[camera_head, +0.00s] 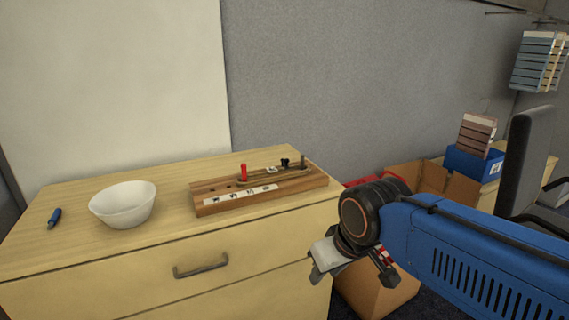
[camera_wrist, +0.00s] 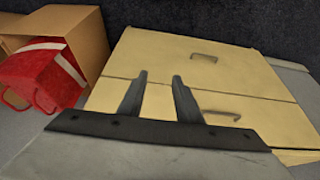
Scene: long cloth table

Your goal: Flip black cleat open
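A wooden board (camera_head: 222,186) with pegs and a strip of small printed pictures lies on the cabinet top in the head view. The black cleat (camera_head: 284,162) is a small dark piece near the board's back right. A cord runs over the board beside it. The cleat's exact position is too small to tell. My gripper (camera_wrist: 162,80) has its two dark fingers apart with nothing between them. It is in front of and below the cabinet top, to the right of the board and clear of it. The wrist view shows drawer fronts beyond the fingers and no cleat.
A red peg (camera_head: 243,171) stands on the board. A white bowl (camera_head: 123,204) and a blue pen-like item (camera_head: 55,217) lie to its left. The cabinet (camera_head: 110,282) has protruding drawer handles (camera_head: 201,266). A cardboard box (camera_wrist: 85,28) holds a red bag (camera_wrist: 45,75).

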